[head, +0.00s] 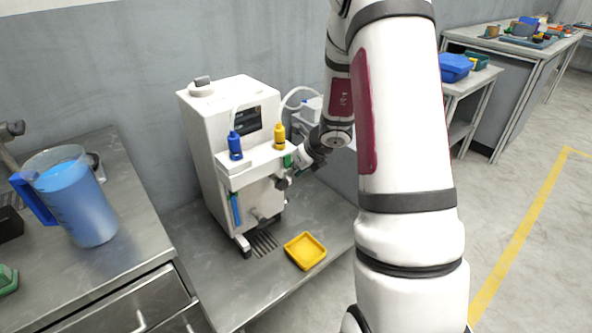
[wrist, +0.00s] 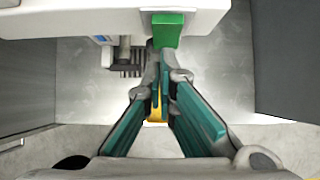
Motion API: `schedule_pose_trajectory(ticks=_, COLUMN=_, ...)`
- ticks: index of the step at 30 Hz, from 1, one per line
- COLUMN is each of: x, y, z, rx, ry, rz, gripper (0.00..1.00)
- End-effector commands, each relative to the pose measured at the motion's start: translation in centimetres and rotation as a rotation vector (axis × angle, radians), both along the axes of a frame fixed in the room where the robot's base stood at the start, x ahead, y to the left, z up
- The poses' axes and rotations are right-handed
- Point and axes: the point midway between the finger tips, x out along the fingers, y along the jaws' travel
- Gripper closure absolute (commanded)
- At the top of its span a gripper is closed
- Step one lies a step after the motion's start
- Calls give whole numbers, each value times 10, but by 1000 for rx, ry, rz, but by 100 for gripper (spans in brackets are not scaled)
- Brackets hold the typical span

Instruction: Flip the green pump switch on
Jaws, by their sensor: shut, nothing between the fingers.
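The green pump switch (wrist: 167,30) is on the edge of the white machine's body in the wrist view, at top centre. It also shows in the head view as a small green patch (head: 288,160) on the front right of the white machine (head: 213,140). My gripper (wrist: 160,55) is shut and empty, with its fingertips right by the lower edge of the switch. I cannot tell whether they touch it. In the head view my gripper (head: 299,170) is beside the machine's right front. Whether the switch is on or off is not clear.
A blue bottle (head: 235,146) and a yellow bottle (head: 280,136) stand on the machine's ledge. A yellow tray (head: 305,250) lies on the metal table in front. A jug of blue liquid (head: 77,200) stands on the left counter. A grey wall is behind.

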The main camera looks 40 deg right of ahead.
Motion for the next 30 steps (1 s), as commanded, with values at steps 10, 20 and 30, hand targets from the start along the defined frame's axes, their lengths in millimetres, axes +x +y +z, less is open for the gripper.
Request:
schedule_pose_trajectory(ticks=10, x=6, y=-1, z=-8, rx=2, ry=-70, rz=-1, gripper=100)
schedule_pose_trajectory(ticks=20, x=5, y=0, z=-2, rx=3, ry=-68, rz=-1, gripper=100)
schedule_pose_trajectory(ticks=30, x=6, y=0, z=13, rx=4, ry=-68, rz=0, gripper=100)
